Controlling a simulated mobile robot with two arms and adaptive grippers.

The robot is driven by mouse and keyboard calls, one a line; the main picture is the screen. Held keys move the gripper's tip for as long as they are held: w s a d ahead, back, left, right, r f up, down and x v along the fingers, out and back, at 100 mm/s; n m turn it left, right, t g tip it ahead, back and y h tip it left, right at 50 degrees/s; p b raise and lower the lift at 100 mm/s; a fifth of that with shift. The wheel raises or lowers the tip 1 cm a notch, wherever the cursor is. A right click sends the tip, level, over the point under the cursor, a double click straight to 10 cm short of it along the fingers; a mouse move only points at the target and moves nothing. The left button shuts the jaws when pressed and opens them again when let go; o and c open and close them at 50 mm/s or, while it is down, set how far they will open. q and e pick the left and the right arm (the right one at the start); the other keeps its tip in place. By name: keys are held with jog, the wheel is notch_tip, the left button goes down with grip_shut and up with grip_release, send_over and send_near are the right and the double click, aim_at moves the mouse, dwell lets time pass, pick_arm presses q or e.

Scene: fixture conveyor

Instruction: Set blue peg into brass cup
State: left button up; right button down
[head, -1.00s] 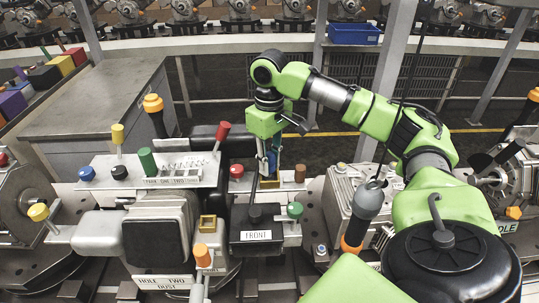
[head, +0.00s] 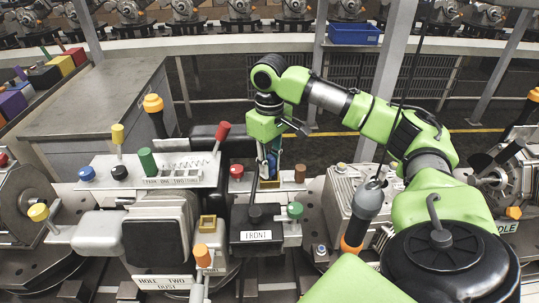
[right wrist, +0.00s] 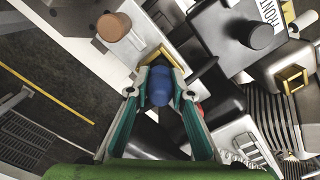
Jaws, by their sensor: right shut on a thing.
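My right gripper (head: 269,170) is shut on the blue peg (head: 273,163) and points down at the back of the fixture. In the right wrist view, the peg (right wrist: 159,88) sits between the teal fingertips of the gripper (right wrist: 159,82). A square brass cup (head: 270,184) is directly below the fingertips. It also shows partly hidden behind the peg in the right wrist view (right wrist: 157,53). I cannot tell whether the peg's lower end is inside the cup. A second square brass cup (head: 207,223) stands to the front left. My left gripper is not in view.
A brown peg (head: 300,173) stands close right of the cup, and a red knob (head: 236,171) is left of it. A black block labelled FRONT (head: 256,236) and a green knob (head: 295,210) are in front. A red-handled lever (head: 222,132) rises to the left.

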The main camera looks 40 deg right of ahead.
jog(key=shift+s+a+f, duration=0.1)
jog(key=shift+f, duration=0.1)
jog(key=c, duration=1.7)
grip_release()
notch_tip(320, 180, up, 12)
jog(key=shift+f, duration=0.1)
